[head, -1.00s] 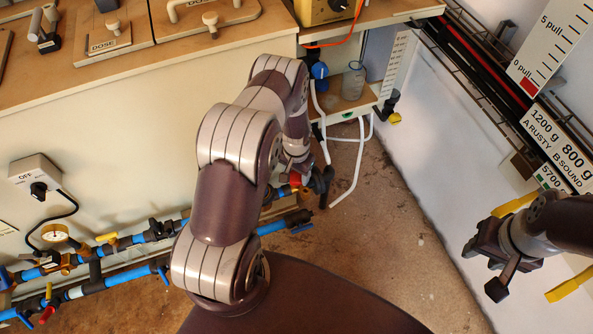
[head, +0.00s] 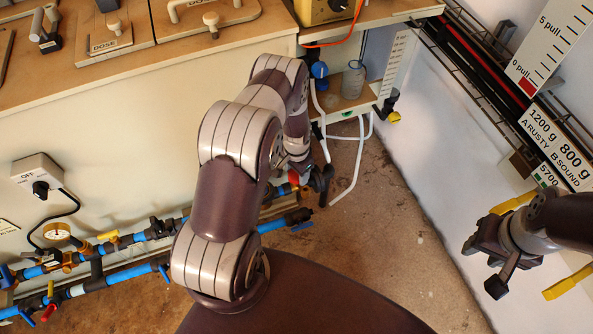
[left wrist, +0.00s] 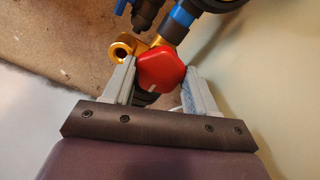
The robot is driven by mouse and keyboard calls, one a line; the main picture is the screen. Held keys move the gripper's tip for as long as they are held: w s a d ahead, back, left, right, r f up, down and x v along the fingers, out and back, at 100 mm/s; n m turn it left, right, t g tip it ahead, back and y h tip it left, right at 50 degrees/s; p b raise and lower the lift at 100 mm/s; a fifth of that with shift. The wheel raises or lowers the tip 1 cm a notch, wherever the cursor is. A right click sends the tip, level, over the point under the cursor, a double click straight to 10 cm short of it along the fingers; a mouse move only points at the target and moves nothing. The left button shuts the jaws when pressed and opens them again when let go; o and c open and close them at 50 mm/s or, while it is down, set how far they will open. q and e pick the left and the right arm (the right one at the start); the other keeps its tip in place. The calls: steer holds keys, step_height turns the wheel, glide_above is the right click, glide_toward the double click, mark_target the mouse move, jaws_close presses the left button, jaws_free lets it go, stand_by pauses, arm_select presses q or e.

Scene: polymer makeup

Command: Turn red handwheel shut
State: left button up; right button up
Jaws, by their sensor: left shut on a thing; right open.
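The red handwheel (left wrist: 161,68) sits on a brass valve body (left wrist: 127,46) on the pipework in the left wrist view. My left gripper (left wrist: 159,72) has a finger on each side of it and is shut on it. In the head view a bit of the red handwheel (head: 294,177) shows beside my left gripper (head: 314,180), low by the counter's right end; my arm hides much of the valve. My right gripper (head: 490,262) is open and empty at the right, near the white wall.
Blue pipes (head: 125,281) with valves and a gauge (head: 57,231) run low along the counter front. A small shelf (head: 350,104) with a bottle (head: 353,82) and white hoses stands behind my left gripper. Open floor (head: 385,240) lies between my arms.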

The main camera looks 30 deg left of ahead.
arm_select(q)
steer(key=o, duration=1)
step_height(320, 180, up, 13)
steer(key=p, duration=0.4)
steer(key=shift+f, duration=0.15)
